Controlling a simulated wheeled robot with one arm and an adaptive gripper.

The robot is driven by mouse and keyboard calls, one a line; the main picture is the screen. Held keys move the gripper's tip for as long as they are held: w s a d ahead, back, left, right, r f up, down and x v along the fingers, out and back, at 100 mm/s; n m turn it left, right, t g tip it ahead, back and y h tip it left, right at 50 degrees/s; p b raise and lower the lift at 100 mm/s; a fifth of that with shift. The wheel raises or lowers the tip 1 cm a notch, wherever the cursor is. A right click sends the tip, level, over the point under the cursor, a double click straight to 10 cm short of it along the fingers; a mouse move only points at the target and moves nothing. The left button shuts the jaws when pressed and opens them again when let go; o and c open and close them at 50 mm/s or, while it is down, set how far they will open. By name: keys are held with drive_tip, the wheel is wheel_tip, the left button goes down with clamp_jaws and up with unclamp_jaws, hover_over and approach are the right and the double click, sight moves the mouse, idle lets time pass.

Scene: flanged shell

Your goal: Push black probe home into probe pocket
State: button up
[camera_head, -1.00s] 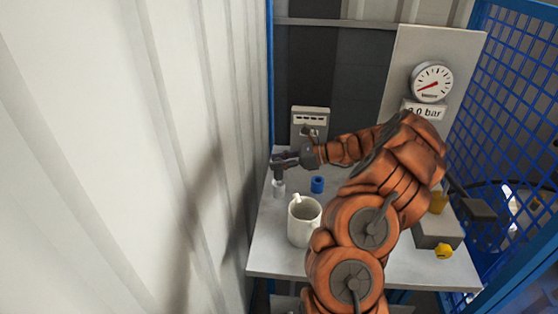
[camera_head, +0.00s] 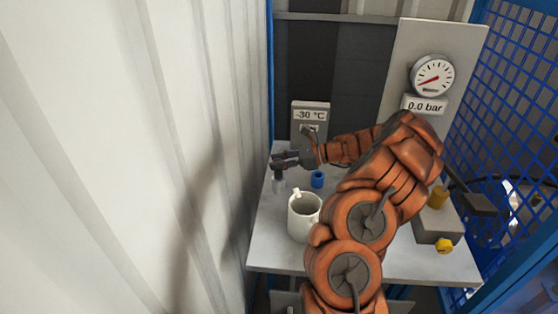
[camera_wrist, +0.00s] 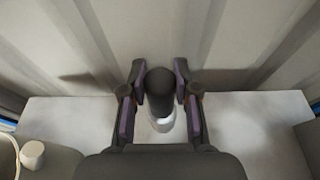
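The black probe (camera_wrist: 160,86) stands between the two fingers of my gripper (camera_wrist: 160,78) in the wrist view. Narrow gaps show between the probe and both fingers, so my gripper looks open around it. I cannot tell which part is the probe pocket.
A blue cylinder (camera_head: 317,179) stands near my gripper on the grey table (camera_head: 270,255). A display box (camera_head: 310,116) reads -30 °C. A pressure gauge (camera_head: 432,75) has a 0.0 bar label. A grey block (camera_head: 436,228) with yellow knobs is at right. The corrugated wall (camera_head: 190,150) is close at left.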

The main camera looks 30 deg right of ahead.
drive_tip(key=o, duration=0.5)
drive_tip(key=shift+o, duration=0.2)
drive_tip(key=v, duration=1.2)
